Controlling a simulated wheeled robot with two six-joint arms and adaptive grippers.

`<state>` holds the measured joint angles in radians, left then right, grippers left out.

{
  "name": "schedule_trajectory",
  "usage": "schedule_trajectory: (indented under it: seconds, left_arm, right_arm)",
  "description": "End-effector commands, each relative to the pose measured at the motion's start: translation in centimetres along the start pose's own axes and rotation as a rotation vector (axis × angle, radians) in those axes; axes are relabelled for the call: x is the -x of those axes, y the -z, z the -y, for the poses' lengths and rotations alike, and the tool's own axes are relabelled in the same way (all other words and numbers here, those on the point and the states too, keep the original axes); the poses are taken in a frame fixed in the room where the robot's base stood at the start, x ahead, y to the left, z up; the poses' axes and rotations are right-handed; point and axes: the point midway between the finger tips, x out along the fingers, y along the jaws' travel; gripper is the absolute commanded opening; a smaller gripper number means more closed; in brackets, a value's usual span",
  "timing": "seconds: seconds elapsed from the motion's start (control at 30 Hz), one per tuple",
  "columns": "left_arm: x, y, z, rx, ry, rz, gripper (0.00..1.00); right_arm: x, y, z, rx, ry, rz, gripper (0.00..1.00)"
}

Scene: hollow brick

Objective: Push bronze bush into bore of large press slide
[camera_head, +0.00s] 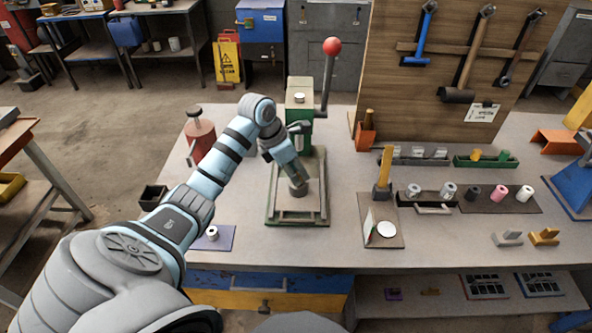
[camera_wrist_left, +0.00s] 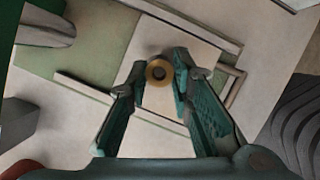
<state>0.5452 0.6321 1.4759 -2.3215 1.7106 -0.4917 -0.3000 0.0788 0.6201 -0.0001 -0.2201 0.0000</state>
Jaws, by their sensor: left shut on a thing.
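The bronze bush (camera_wrist_left: 159,72) is a small tan ring with a dark hole, seen in the left wrist view between the two fingertips. My left gripper (camera_head: 298,188) is shut on it; its fingers also show in the left wrist view (camera_wrist_left: 160,80). It points down over the front of the green arbor press (camera_head: 300,100). Below it is a pale plate (camera_wrist_left: 203,55) framed by rails. I cannot clearly tell which part is the large press slide or see its bore. The gap between bush and plate is unclear. My right gripper is out of view.
The press lever with a red knob (camera_head: 332,47) rises behind the gripper. A red can (camera_head: 200,137) stands left of the press. A purple mat (camera_head: 213,238) with a small ring lies front left. Trays with cylinders and a yellow-handled tool (camera_head: 385,170) fill the right side.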

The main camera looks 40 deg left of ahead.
Motion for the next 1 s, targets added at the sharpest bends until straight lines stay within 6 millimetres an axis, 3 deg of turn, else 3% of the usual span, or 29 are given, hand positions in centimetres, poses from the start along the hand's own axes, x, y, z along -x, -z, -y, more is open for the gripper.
schedule_trajectory:
  seconds: [1.0]
  left_arm:
    - [-1.2,0.5,0.0,0.0,0.0,0.0,0.0]
  right_arm:
    - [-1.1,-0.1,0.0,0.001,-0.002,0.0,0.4]
